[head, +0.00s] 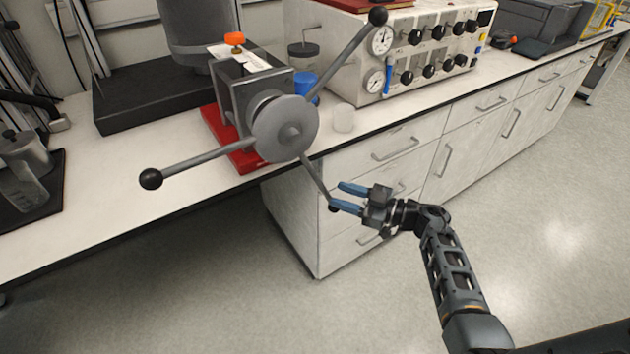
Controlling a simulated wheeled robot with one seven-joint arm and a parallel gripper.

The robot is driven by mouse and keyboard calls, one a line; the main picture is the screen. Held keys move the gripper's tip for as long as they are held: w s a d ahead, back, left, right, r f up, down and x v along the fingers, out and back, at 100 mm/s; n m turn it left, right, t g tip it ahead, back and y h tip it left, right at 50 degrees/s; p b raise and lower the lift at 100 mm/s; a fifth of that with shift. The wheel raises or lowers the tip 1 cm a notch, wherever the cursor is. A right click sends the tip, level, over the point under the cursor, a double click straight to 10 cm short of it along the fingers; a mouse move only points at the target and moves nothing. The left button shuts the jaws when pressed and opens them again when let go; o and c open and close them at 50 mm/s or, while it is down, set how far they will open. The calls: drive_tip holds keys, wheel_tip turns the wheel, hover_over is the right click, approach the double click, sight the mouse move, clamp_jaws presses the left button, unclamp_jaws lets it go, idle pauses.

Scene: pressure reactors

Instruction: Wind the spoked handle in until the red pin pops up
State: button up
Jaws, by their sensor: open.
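The spoked handle (286,128) is a grey round hub with three visible spokes on the front of a grey block (257,88). One spoke points up right to a black ball, one points left to a black ball, and one points down right. An orange-red cap (234,40) sits on top of the block; I cannot tell whether it is the red pin. My gripper (341,196) is open, with blue fingers pointing left at the lower spoke's end. The lower finger overlaps that spoke's ball; I cannot tell whether they touch.
The block stands on a red base (229,141) at the front of the white bench (110,195). A control panel (405,50) stands at right. Drawers (362,160) lie below; the floor in front is clear.

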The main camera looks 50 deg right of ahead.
sight(327, 191)
drive_tip(key=shift+x, duration=3.85)
drive_tip(key=shift+c, duration=0.4)
clamp_jaws()
